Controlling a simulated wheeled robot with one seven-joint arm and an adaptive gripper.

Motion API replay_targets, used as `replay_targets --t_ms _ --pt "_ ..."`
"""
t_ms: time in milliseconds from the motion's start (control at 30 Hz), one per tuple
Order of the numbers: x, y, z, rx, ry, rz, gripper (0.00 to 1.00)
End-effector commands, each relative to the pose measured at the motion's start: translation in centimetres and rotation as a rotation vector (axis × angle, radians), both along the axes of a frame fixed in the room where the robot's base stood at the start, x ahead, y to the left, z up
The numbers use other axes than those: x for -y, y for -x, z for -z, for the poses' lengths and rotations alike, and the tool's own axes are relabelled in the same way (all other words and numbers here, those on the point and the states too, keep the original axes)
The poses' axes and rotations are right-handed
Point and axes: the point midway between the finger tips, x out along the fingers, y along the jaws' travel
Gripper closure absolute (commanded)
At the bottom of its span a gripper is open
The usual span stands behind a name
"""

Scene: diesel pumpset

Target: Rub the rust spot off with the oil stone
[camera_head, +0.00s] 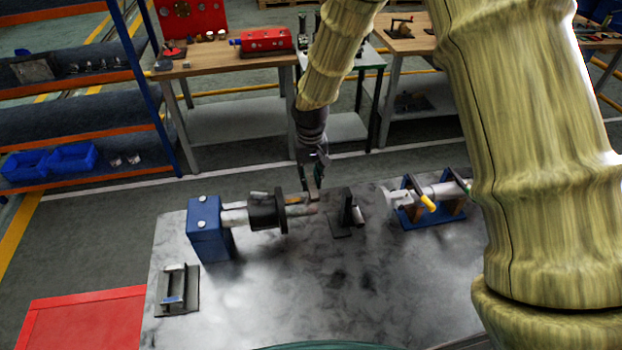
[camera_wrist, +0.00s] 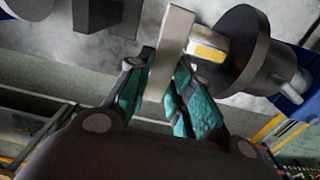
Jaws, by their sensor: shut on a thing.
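My gripper (camera_head: 313,190) is shut on a pale grey-beige bar, the oil stone (camera_wrist: 171,45), which sticks out beyond the teal fingertips (camera_wrist: 165,95) in the wrist view. The stone is close beside the end of a shaft (camera_wrist: 208,46); I cannot tell whether they touch. A yellow-brown patch (camera_wrist: 207,53) on that shaft end looks like the rust spot. The shaft carries a dark round flange (camera_wrist: 245,50). In the head view the shaft (camera_head: 234,217) runs right from a blue block (camera_head: 207,235), and my gripper is above its right end.
A small dark stand (camera_head: 347,215) is close to the right of my gripper. Further right is a blue stand (camera_head: 430,214) with a shaft and yellow handle. A dark holder (camera_head: 178,290) is at the front left of the grey table (camera_head: 270,305). The middle front is clear.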

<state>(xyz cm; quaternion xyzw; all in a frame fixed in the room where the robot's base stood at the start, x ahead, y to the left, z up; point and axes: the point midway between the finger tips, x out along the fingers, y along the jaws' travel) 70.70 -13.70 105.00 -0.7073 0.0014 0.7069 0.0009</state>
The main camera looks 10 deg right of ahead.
Motion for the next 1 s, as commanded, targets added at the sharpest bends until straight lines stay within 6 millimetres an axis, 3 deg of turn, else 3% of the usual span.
replay_targets --t_ms 533,1000 --pt "0.0 0.0 -4.3 -0.001 0.000 0.000 0.97" --pt "-0.1 0.0 -4.4 -0.001 0.000 -0.002 0.97"
